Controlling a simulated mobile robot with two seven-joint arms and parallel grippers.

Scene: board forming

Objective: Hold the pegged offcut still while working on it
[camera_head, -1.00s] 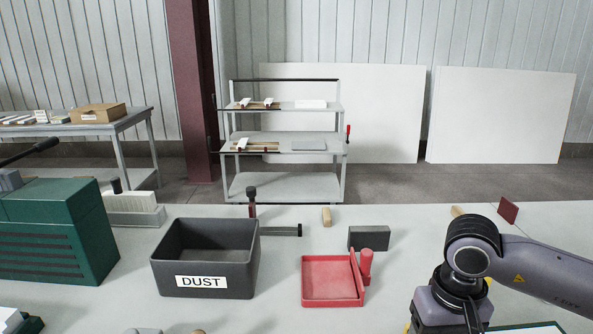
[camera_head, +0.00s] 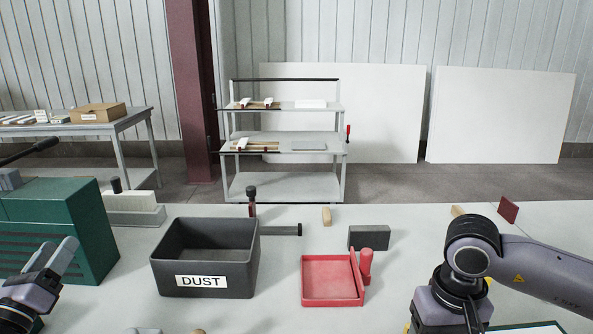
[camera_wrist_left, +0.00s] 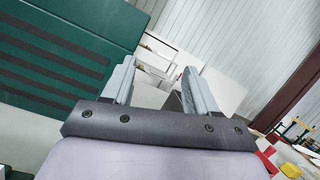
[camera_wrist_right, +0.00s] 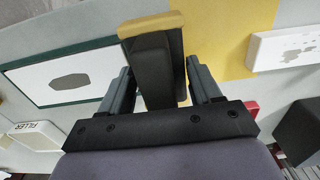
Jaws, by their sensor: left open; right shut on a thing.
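My left gripper (camera_head: 53,250) is at the lower left of the head view, in front of the green machine (camera_head: 55,222). Its fingers stand apart and empty in the left wrist view (camera_wrist_left: 158,70). My right gripper (camera_wrist_right: 158,72) shows in the right wrist view, shut on a dark block with a mustard-coloured edge (camera_wrist_right: 151,28). In the head view its jaws are below the frame. A white piece with grey spots (camera_wrist_right: 288,45) lies right of the held block in the right wrist view; I cannot tell whether it is the pegged offcut. No pegs are clearly visible.
A dark DUST bin (camera_head: 205,282) stands at centre left, with a red dustpan (camera_head: 330,282) right of it. A grey block (camera_head: 369,238) is behind the dustpan. A green-edged white sheet (camera_wrist_right: 30,80) and a FILLER container (camera_wrist_right: 35,134) show in the right wrist view.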

